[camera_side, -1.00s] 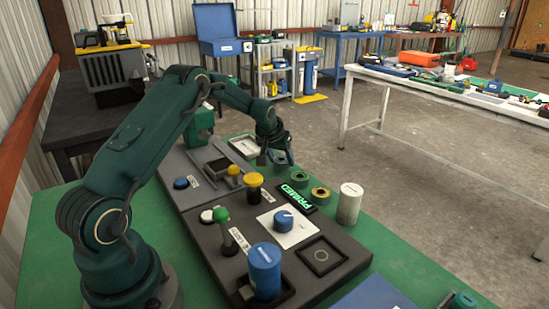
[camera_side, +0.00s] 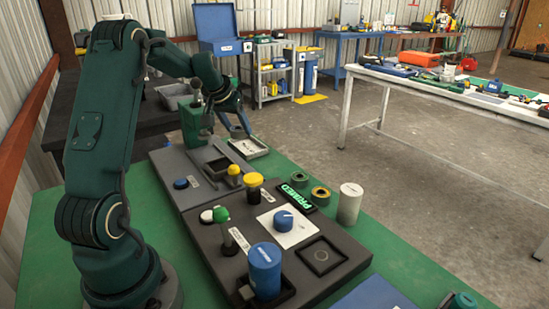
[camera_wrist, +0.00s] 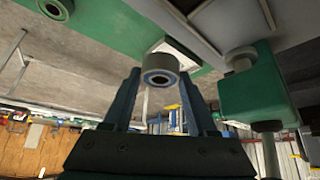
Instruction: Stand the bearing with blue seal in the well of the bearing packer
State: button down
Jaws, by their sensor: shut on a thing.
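In the wrist view my gripper (camera_wrist: 160,92) is shut on a grey ring-shaped bearing (camera_wrist: 159,70) with a dark centre. In the side view my gripper (camera_side: 241,132) is above and near a pale tray (camera_side: 262,145) at the far end of the bench, and the held bearing is not clear there.
A green-rimmed ring (camera_side: 299,179), a yellow-marked ring (camera_side: 320,195) and a pale cylinder (camera_side: 348,204) stand right of the packer. A blue cylinder (camera_side: 265,270), blue dial (camera_side: 284,220) and yellow-topped post (camera_side: 254,186) rise from it. A green upright block (camera_side: 190,125) stands near my gripper.

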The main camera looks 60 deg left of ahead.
jog(key=shift+s+d+f, duration=0.1)
jog(key=shift+s+f, duration=0.2)
jog(key=s+d+m+h, duration=0.1)
jog(key=d+m, duration=0.2)
jog(key=d, duration=0.9)
jog(key=s+d+f+m+h, duration=0.1)
jog(key=d+m+h, duration=0.1)
jog(key=d, duration=1)
jog(key=s+d+f+m+h, duration=0.1)
jog(key=d+m, duration=0.3)
jog(key=d, duration=0.9)
jog(key=shift+s+d+t+h, duration=0.1)
jog(key=shift+s+t+h, duration=0.3)
jog(key=shift+h, duration=0.1)
notch_tip(320, 180, down, 3)
jog(key=shift+d+f, duration=0.1)
jog(key=shift+f, duration=0.65)
jog(key=shift+f, duration=0.15)
